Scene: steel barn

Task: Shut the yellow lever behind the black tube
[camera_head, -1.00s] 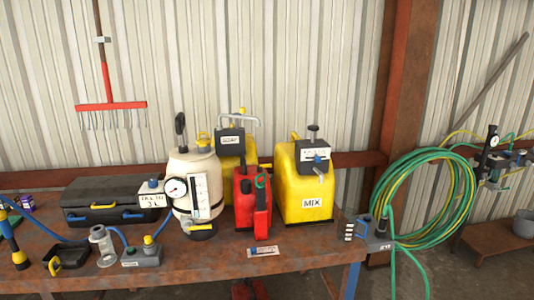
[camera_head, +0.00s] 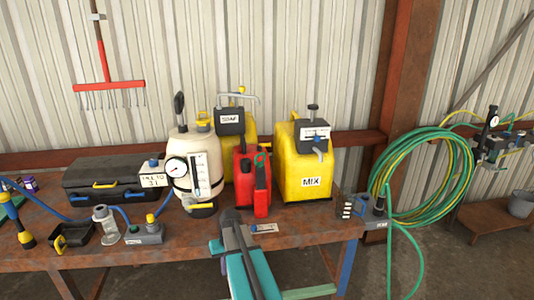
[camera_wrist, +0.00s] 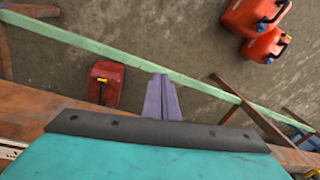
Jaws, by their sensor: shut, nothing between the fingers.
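The cream tank (camera_head: 181,150) stands on the bench, with a black upright handle (camera_head: 180,108) and a yellow loop (camera_head: 203,118) on top. Low on its front is a dark fitting with a yellow bar (camera_head: 201,206). Another small yellow part (camera_head: 241,89) shows by the bent pipe of the rear yellow can. I cannot tell which is the lever behind the black tube. My teal arm reaches up at the bench's front edge in the head view; its fingers are unclear there. In the wrist view my gripper (camera_wrist: 162,98) shows purple fingers, shut and empty, above floor.
A red can (camera_head: 242,181) and a yellow MIX can (camera_head: 292,180) stand right of the tank. A black case (camera_head: 110,178) and a grey box with yellow knob (camera_head: 146,234) are left. A green hose coil (camera_head: 455,190) hangs right. Red cans (camera_wrist: 250,17) sit on the floor.

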